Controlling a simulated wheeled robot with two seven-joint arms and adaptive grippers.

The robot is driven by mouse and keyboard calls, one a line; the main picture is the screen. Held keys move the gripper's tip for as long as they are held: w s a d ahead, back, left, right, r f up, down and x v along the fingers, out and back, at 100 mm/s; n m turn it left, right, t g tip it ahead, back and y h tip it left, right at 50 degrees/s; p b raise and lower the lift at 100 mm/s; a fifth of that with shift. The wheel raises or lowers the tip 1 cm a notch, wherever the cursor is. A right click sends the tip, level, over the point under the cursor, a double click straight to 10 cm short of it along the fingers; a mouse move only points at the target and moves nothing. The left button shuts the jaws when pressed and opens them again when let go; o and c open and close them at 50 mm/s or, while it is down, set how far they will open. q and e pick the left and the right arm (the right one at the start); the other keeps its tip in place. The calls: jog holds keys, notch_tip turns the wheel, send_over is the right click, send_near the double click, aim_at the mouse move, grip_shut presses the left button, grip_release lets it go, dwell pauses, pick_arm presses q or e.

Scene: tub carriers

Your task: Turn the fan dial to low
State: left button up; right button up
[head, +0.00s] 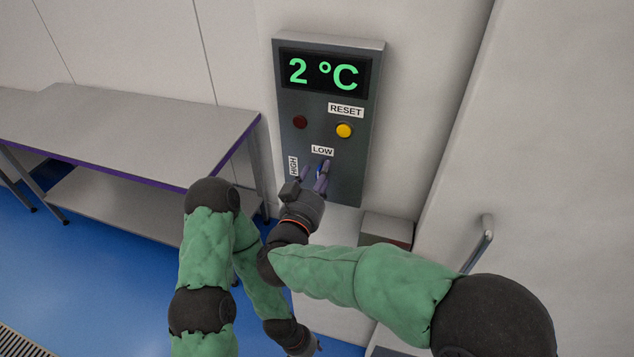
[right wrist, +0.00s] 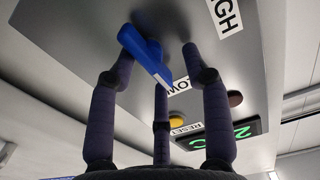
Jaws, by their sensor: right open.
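The blue fan dial (head: 319,170) is on the grey panel (head: 344,185), just under the LOW label (head: 322,150), mostly hidden by fingers. In the right wrist view the blue dial (right wrist: 147,52) shows as a bar whose narrow end overlaps the edge of the LOW label (right wrist: 179,86). The HIGH label (head: 293,166) is to its left in the head view. My right gripper (head: 316,178) is open, its fingers spread around the dial; I cannot tell whether they touch it. My left gripper (head: 305,345) hangs low at the bottom edge, its fingers unclear.
The panel also has a 2 °C display (head: 324,73), a RESET label (head: 346,110), a yellow button (head: 344,131) and a dark red light (head: 300,122). A metal table (head: 130,125) stands at left. A door handle (head: 482,243) sticks out at right.

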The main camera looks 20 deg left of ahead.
aim_at(322, 139)
notch_tip(322, 139, up, 8)
jog(key=shift+r, duration=0.1)
jog(key=shift+s+a, duration=0.1)
dwell(0.3)
